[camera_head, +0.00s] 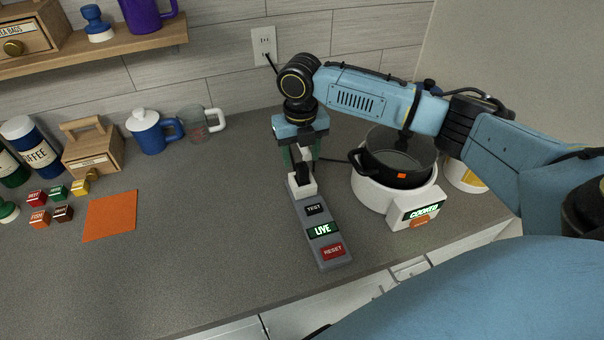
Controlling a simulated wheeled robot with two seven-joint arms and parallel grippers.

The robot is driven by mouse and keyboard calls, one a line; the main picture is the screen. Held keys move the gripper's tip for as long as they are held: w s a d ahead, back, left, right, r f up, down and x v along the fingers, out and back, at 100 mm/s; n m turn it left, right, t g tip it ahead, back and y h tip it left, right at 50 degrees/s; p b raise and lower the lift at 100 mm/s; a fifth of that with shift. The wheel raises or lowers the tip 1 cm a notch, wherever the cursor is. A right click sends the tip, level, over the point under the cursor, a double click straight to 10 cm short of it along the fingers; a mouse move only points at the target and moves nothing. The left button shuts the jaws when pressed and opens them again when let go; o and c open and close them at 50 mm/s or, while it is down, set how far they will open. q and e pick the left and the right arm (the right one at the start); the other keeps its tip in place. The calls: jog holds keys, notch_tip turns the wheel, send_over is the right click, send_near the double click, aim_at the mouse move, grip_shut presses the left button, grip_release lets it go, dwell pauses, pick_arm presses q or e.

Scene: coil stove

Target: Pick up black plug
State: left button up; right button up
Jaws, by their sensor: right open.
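The black plug (303,175) shows as a small dark shape at the white socket end of a grey outlet strip (322,214). My right gripper (302,163) points down over that end, with its fingers open around or just above the plug. The fingers partly hide the plug, and I cannot tell whether they touch it. The strip has a TEST button, a lit LIVE panel and a red RESET button. My left gripper is not in view.
A black pot (398,178) sits on a white round stove (370,191) with a lit COOKED sign, right of the strip. A wall outlet (264,44) is behind. An orange mat (109,215), small coloured blocks and mugs stand left. The counter between mat and strip is clear.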

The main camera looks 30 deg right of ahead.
aim_at(303, 165)
jog(key=f, duration=0.4)
jog(key=shift+s+f, duration=0.1)
jog(key=shift+s, duration=0.25)
jog(key=shift+f, duration=0.55)
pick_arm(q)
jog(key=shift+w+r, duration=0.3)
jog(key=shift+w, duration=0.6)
pick_arm(e)
jog(key=c, duration=1.1)
